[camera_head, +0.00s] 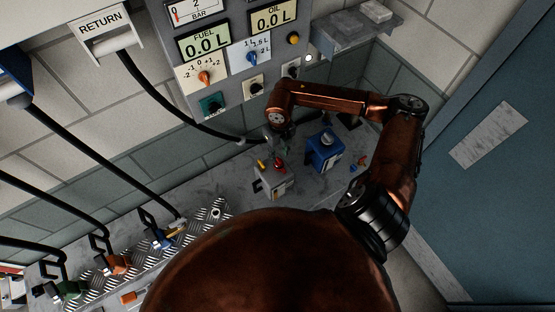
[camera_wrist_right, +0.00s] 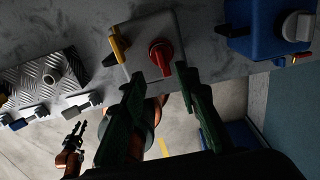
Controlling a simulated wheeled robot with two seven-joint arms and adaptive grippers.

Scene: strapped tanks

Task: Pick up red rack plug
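The red rack plug (camera_head: 280,162) sits upright on a grey box (camera_head: 272,184) on the bench, beside a yellow part (camera_head: 262,164). In the right wrist view the red plug (camera_wrist_right: 161,54) lies just past the fingertips, roughly in line with the gap between them. My right gripper (camera_head: 276,148) is over the box from behind; in the wrist view its two dark fingers (camera_wrist_right: 158,73) are spread with nothing between them. Contact with the plug does not show. My left gripper (camera_wrist_right: 76,134) appears small at the lower left of the wrist view, away from the plug; its opening is unclear.
A blue box (camera_head: 323,152) with a grey cap stands right of the grey box. A metal tread plate (camera_head: 200,222) with hoses and coloured fittings is at left. A control panel (camera_head: 225,68) rises behind. My body hides much of the front bench.

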